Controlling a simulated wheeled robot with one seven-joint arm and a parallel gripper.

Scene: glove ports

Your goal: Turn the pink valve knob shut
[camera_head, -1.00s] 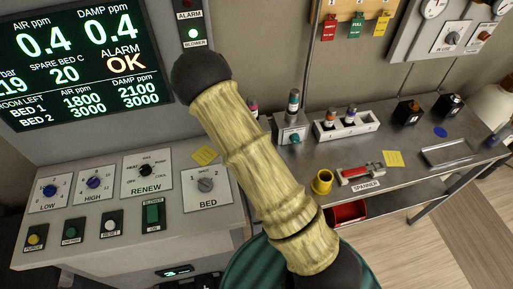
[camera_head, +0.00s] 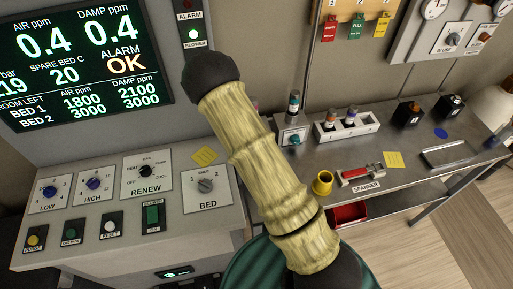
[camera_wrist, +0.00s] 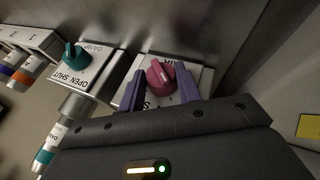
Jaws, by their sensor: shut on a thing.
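The pink valve knob (camera_wrist: 160,74) shows in the wrist view, on a pale labelled plate on top of a metal box. A white mark runs along the knob's top. My gripper (camera_wrist: 161,84) has its two purple fingers on either side of the knob and is shut on it. The plate's lettering is partly covered by the fingers and gripper body, so the knob's setting is hard to read. In the head view my yellow-sleeved arm hides the pink knob and the gripper.
A teal knob (camera_wrist: 73,56) on a similar box, marked OPEN and SHUT, stands beside the pink one; its box also shows in the head view (camera_head: 293,137). Near it are a vial rack (camera_head: 346,128), a yellow cup (camera_head: 323,183) and a red spanner (camera_head: 361,173).

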